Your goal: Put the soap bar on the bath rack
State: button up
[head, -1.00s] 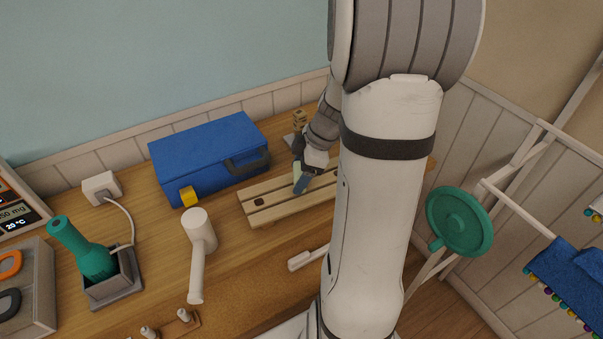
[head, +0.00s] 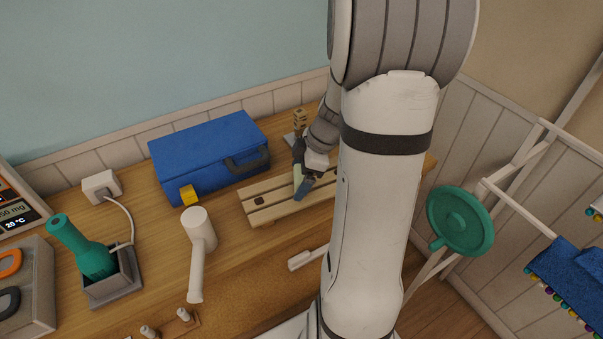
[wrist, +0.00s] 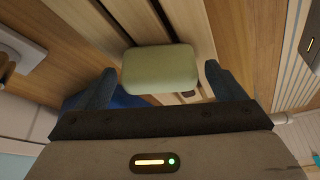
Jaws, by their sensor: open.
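The bath rack (head: 262,197) is a pale slatted wooden board on the wooden counter; its right part is hidden behind my arm. The soap bar (wrist: 160,70) is pale green with rounded edges. In the wrist view it lies over the slats of the rack (wrist: 185,22), seemingly resting on them. My gripper (wrist: 160,76) is open, its dark blue fingers on either side of the soap with a gap on both sides. In the head view my gripper (head: 303,186) is low over the rack, and the soap is mostly hidden by it.
A blue case (head: 205,155) stands behind the rack, with a small yellow block (head: 188,196) at its front. A white mallet-like object (head: 199,250) lies to the left. A white-handled item (head: 307,258) lies in front of the rack. A teal round object (head: 460,221) hangs at right.

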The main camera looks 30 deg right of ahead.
jog(key=shift+r, duration=0.25)
jog(key=v, duration=1.1)
jog(key=s+a+m+h, duration=0.2)
jog(key=s+a+m, duration=0.3)
jog(key=a+m, duration=0.1)
jog(key=s+a+m+h, duration=0.2)
jog(key=s+a+m, duration=0.3)
jog(key=a+m, duration=0.2)
jog(key=shift+s+a+r+t, duration=0.25)
jog(key=shift+s+a+t, duration=0.15)
jog(key=shift+a, duration=0.9)
jog(key=shift+w, duration=0.1)
